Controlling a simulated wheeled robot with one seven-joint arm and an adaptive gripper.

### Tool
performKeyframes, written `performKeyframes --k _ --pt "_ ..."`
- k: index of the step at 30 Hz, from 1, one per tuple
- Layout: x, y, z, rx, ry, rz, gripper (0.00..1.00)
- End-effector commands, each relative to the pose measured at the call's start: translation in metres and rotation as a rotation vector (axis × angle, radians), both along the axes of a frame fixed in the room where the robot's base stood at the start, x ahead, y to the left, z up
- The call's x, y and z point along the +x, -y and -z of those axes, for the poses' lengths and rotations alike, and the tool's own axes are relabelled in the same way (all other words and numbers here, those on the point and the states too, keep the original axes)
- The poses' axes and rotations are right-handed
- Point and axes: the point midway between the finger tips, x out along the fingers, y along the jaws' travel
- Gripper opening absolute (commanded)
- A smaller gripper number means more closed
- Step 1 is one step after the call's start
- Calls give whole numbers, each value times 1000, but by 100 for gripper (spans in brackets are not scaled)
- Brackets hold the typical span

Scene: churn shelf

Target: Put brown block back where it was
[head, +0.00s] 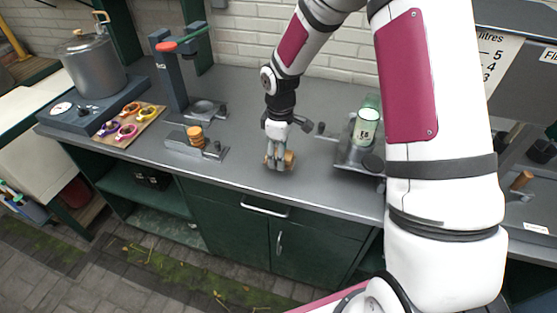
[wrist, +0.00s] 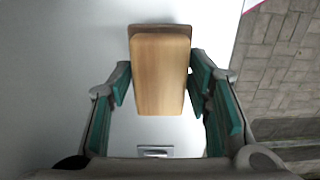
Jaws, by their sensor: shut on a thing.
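The brown block (wrist: 160,75) is a light wooden block with a darker brown end, held between the teal-padded fingers of my gripper (wrist: 160,85) in the wrist view. In the head view my gripper (head: 279,165) points down near the front edge of the grey counter, shut on the block (head: 290,158). The fingers partly hide the block there. I cannot tell whether the block touches the counter or hangs just above it.
A metal holder with a stack of tan discs (head: 196,137) stands left of my gripper. A stand with a jar (head: 366,127) is to the right. Bare counter (head: 240,150) lies between.

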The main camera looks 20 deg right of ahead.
Motion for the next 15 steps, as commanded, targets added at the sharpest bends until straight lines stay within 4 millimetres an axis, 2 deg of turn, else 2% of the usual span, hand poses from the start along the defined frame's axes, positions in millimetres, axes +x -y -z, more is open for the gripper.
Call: performKeyframes --k 3,9,15 --pt "11 -1 1 0 0 0 23" --pt "8 -1 30 0 -2 0 23" --pt "9 -1 36 -1 1 0 23"
